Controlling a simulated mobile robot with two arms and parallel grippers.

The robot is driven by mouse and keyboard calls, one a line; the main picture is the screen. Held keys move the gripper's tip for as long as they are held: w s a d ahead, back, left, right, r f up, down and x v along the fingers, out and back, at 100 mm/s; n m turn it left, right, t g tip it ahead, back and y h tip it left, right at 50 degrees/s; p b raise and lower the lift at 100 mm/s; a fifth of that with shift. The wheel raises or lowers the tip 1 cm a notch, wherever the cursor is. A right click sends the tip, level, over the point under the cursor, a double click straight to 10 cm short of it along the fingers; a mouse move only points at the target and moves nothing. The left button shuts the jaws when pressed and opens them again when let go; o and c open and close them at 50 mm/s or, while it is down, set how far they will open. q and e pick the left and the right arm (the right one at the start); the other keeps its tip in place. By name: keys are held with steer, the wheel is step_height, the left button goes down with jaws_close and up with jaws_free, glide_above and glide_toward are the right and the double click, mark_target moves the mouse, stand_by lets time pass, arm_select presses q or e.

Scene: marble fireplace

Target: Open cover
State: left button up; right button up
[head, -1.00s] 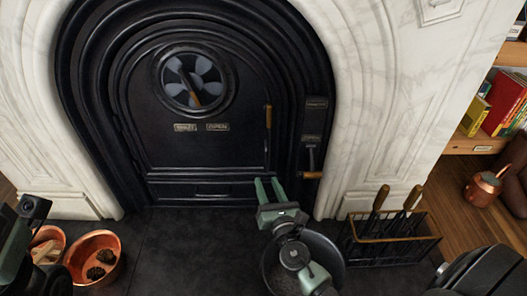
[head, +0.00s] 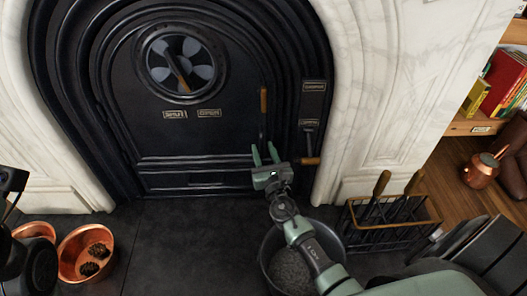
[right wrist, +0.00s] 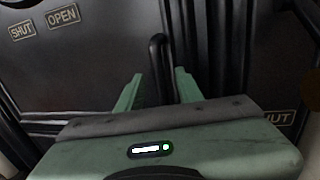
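The black arched fireplace cover (head: 150,110) stands closed in the surround, with a round fan-like vent (head: 181,62) and two small plates. In the right wrist view the plates read SHUT (right wrist: 22,30) and OPEN (right wrist: 63,16). A vertical handle (head: 263,103) with a wooden upper part is on the cover's right side. My right gripper (head: 264,148) is at the handle's lower end, fingers apart. In the right wrist view the dark bar of the handle (right wrist: 158,60) shows between the open fingers; contact cannot be told. My left gripper is out of view; part of that arm shows at the left edge.
A lever with a wooden grip (head: 309,161) is just right of my right gripper. A dark bucket (head: 270,240) stands below my right arm. A tool rack (head: 430,222) is at right, copper bowls (head: 72,270) at lower left.

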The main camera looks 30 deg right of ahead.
jaws_close()
stand_by(1.4)
